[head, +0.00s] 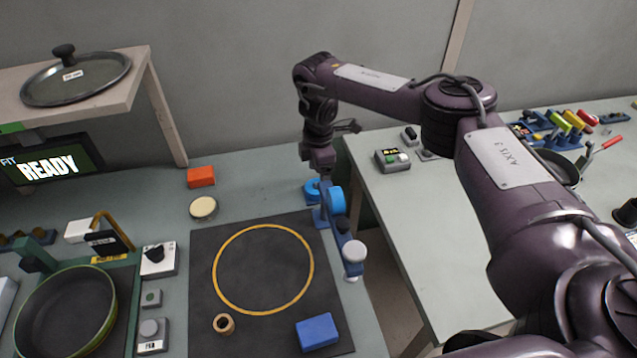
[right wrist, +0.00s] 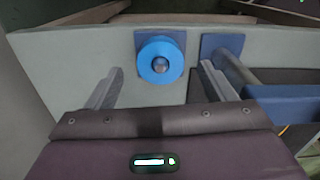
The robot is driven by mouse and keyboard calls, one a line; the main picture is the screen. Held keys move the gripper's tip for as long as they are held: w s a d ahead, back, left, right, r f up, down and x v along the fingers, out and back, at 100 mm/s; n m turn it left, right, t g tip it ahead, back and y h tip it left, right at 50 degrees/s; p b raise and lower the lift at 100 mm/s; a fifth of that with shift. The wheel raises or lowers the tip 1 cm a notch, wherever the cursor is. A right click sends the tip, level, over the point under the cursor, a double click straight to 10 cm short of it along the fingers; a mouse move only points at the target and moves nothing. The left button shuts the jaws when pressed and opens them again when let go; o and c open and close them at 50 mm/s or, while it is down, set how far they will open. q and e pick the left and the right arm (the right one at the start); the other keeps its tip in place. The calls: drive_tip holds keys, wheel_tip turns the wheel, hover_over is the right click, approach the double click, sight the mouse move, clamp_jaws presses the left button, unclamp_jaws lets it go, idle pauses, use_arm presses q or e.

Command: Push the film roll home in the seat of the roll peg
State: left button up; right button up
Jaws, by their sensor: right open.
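The film roll (right wrist: 152,70) is a bright blue ring around the roll peg (right wrist: 160,65), whose rounded tip shows in the hole. A square blue plate (right wrist: 176,37) lies behind it. In the head view the roll (head: 311,190) is partly hidden beside my right gripper (head: 320,172). My right gripper is open. In the right wrist view its two fingers stand apart on either side of the roll's line, with nothing between them. How deep the roll sits on the peg cannot be told. My left gripper is not in view.
A blue stand (head: 342,228) with a round blue part and a white knob (head: 353,251) is close in front of the peg. A dark mat (head: 205,290) with a yellow ring lies left. An orange block (head: 200,177) and a round pale lid (head: 203,207) are behind it.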

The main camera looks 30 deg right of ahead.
drive_tip(key=shift+r, duration=1.75)
